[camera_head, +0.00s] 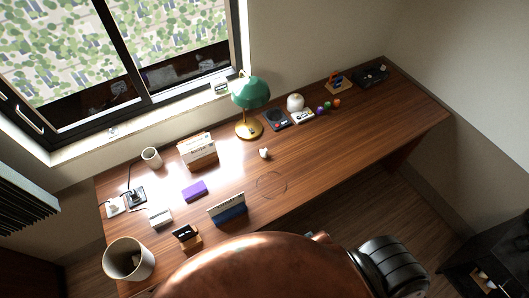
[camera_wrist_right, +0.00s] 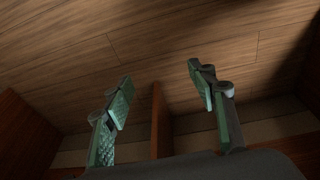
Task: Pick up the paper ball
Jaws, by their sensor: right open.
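A small white crumpled lump that looks like the paper ball (camera_head: 264,153) lies on the wooden desk (camera_head: 345,130), in front of the green lamp. Bare wood surrounds it. My right gripper (camera_wrist_right: 160,82) is open and empty in the right wrist view, with wood planks behind its fingers. The paper ball does not show in that view. I cannot make out the right gripper clearly in the head view. My left gripper is not in view.
The green lamp (camera_head: 251,92) and a card holder (camera_head: 198,151) stand behind the ball. A purple box (camera_head: 194,191), blue-white stand (camera_head: 228,209) and bin (camera_head: 129,258) are left. A large copper-coloured rounded surface (camera_head: 262,267) covers the near front.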

